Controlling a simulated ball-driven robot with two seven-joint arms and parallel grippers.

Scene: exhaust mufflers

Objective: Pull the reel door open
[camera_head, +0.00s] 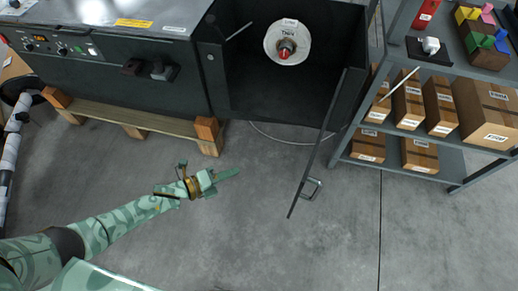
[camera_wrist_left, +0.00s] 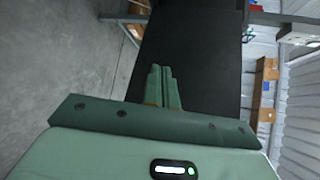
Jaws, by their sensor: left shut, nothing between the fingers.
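The reel door (camera_head: 318,145) is a dark panel that stands swung open from the right side of the dark cabinet, seen nearly edge-on from above. Its metal handle (camera_head: 313,188) is on the right face, near the free end. In the left wrist view a broad dark panel, which looks like the door's inner face (camera_wrist_left: 205,60), fills the middle beyond the fingers. My left gripper (camera_head: 228,174) is shut and empty, left of the door and apart from it, pointing right. Its closed fingers also show in the left wrist view (camera_wrist_left: 162,85). My right gripper is not in view.
A white reel (camera_head: 272,42) with a red centre sits inside the open cabinet (camera_head: 260,95). A wooden pallet (camera_head: 150,122) lies under the machine at left. A grey shelf (camera_head: 445,162) with several cardboard boxes stands at right. The concrete floor around the door is clear.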

